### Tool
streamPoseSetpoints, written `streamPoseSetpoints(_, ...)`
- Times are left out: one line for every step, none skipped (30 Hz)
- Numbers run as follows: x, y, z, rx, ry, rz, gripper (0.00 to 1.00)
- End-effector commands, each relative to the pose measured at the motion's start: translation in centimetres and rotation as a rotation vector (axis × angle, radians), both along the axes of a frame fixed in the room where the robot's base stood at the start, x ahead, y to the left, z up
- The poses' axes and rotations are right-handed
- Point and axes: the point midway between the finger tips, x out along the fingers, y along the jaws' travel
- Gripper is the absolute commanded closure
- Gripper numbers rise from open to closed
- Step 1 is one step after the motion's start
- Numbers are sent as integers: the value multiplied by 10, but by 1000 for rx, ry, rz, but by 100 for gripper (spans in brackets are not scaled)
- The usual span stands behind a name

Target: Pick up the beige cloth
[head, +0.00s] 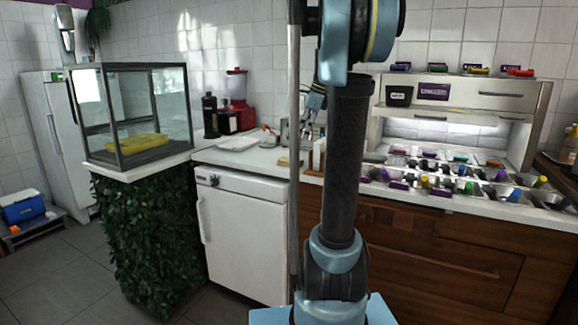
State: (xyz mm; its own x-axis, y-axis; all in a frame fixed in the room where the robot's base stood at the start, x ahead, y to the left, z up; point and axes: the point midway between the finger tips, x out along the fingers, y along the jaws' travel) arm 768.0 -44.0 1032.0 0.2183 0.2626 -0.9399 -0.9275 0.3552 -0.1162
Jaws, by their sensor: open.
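A small flat beige item (286,161) lies near the front edge of the white counter, just left of my arm. It may be the beige cloth, but it is too small to be sure. My gripper (308,128) shows small and partly hidden behind my arm, over the counter near metal containers. It is open, and I see nothing held in it. It is above and a little to the right of the beige item, apart from it in the picture.
A white tray (240,144) and a red-topped dispenser (237,98) stand left on the counter. A glass case (150,115) is further left. A toppings station (455,180) with several filled bins is at right. A white fridge (244,235) stands under the counter.

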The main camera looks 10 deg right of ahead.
Motion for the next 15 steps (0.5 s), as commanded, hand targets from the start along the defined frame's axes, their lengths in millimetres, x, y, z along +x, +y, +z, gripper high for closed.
streamPoseSetpoints(15,-5,5,23,13,-59,25)
streamPoseSetpoints(22,-8,8,37,21,-95,25)
streamPoseSetpoints(31,-11,11,53,32,-138,25)
streamPoseSetpoints(36,-14,13,64,40,-166,25)
streamPoseSetpoints(41,-15,15,74,46,-192,25)
streamPoseSetpoints(47,-17,17,86,54,-221,25)
streamPoseSetpoints(50,-19,18,93,58,-239,25)
streamPoseSetpoints(53,-20,19,99,63,-254,25)
streamPoseSetpoints(56,-21,19,105,66,-268,25)
streamPoseSetpoints(58,-21,19,109,69,-277,25)
streamPoseSetpoints(59,-21,18,111,71,-283,25)
streamPoseSetpoints(61,-21,16,113,71,-288,25)
streamPoseSetpoints(61,-20,13,113,72,-290,25)
streamPoseSetpoints(62,-19,10,114,72,-291,25)
streamPoseSetpoints(64,-17,5,114,72,-291,25)
